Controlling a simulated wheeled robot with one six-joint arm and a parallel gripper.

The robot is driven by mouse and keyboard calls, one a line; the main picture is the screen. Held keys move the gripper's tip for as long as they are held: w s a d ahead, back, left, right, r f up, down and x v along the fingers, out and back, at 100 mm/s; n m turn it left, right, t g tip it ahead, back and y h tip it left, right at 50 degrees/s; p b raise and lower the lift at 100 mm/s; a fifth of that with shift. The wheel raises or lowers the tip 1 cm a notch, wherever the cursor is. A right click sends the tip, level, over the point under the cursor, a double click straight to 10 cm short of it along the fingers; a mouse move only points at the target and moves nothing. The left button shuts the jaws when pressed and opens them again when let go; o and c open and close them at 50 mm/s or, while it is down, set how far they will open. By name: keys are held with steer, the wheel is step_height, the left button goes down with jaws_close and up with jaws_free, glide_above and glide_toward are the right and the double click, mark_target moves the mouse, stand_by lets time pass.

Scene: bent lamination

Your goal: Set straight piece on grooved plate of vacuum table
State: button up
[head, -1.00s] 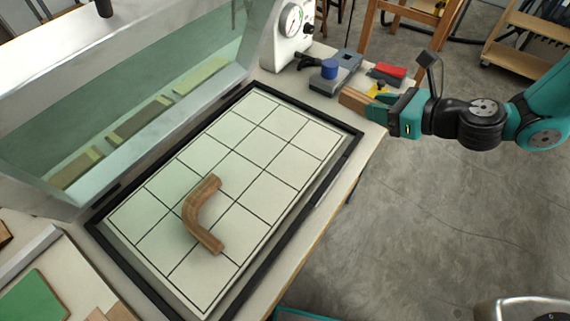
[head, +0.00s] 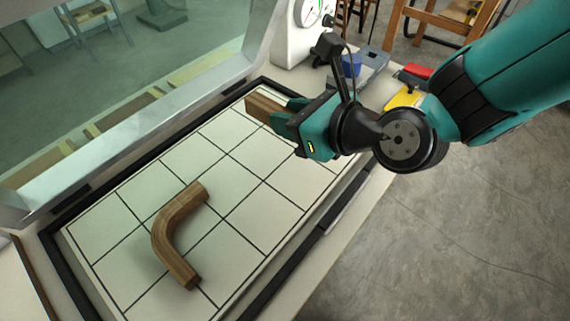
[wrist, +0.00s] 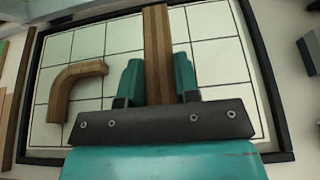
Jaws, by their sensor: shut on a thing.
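The straight piece (head: 263,108) is a short bar of striped brown wood. My gripper (head: 285,117) is shut on it and holds it over the far part of the grooved plate (head: 238,186). In the wrist view the straight piece (wrist: 157,52) stands out lengthwise between the two teal fingers (wrist: 158,80). The plate is pale with dark grooves in a grid and a black frame around it. Whether the piece touches the plate I cannot tell. The near part of the piece is hidden by the gripper.
A bent wooden piece (head: 172,240) lies on the near left part of the plate. A raised lid with a clear pane (head: 120,75) stands along the left. A gauge housing (head: 297,35), a blue item (head: 351,65) and a red-handled tool (head: 414,75) stand beyond the far edge.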

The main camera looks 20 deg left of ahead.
mark_target(291, 171)
step_height(291, 171, down, 11)
steer(key=b, duration=0.3)
steer(key=shift+r, duration=0.15)
steer(key=o, duration=0.9)
steer(key=shift+o, duration=0.2)
steer(key=shift+d+r, duration=0.1)
steer(key=shift+d, duration=0.05)
